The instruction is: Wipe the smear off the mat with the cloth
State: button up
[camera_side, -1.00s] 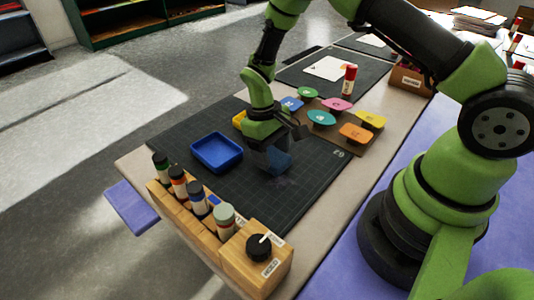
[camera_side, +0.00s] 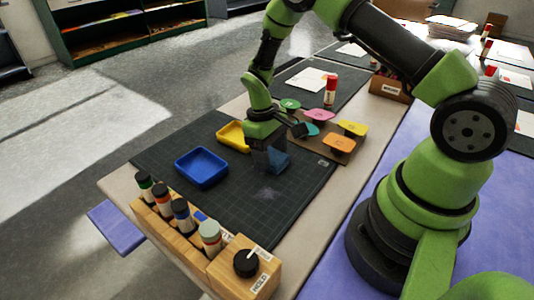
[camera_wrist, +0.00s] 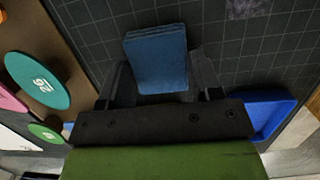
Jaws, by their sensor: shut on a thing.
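My gripper (camera_side: 268,150) is shut on the blue cloth (camera_side: 278,161), over the dark gridded mat (camera_side: 222,206). In the wrist view the folded cloth (camera_wrist: 156,58) sits between the two fingers of my gripper (camera_wrist: 163,82). A faint greyish smear (camera_side: 267,195) lies on the mat, nearer the camera than the cloth and apart from it. The smear also shows at the top edge of the wrist view (camera_wrist: 246,8). I cannot tell whether the cloth touches the mat.
A blue tray (camera_side: 202,167) and a yellow tray (camera_side: 233,135) stand left of my gripper. A brown board with coloured discs (camera_side: 338,146) lies to the right. A wooden rack with several bottles (camera_side: 193,237) lines the front edge. A red glue stick (camera_side: 331,90) stands behind.

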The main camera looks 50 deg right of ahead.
jog(key=shift+s+v, duration=0.2)
jog(key=shift+v, duration=0.6)
jog(key=shift+s+v, duration=0.15)
jog(key=shift+v, duration=0.65)
jog(key=shift+s+v, duration=0.2)
jog(key=shift+v, duration=0.65)
jog(key=shift+a+r, duration=0.1)
jog(key=shift+r, duration=0.05)
jog(key=a+r, duration=0.2)
jog(key=a, duration=0.5)
send_over(235, 217)
jog(key=shift+w+f, duration=0.2)
jog(key=shift+f, duration=0.35)
jog(key=shift+w+f, duration=0.2)
jog(key=shift+f, duration=0.35)
jog(key=shift+w+x, duration=0.25)
jog(key=shift+x, duration=0.85)
jog(key=shift+w+x, duration=0.25)
jog(key=shift+x, duration=0.9)
jog(key=shift+f, duration=0.15)
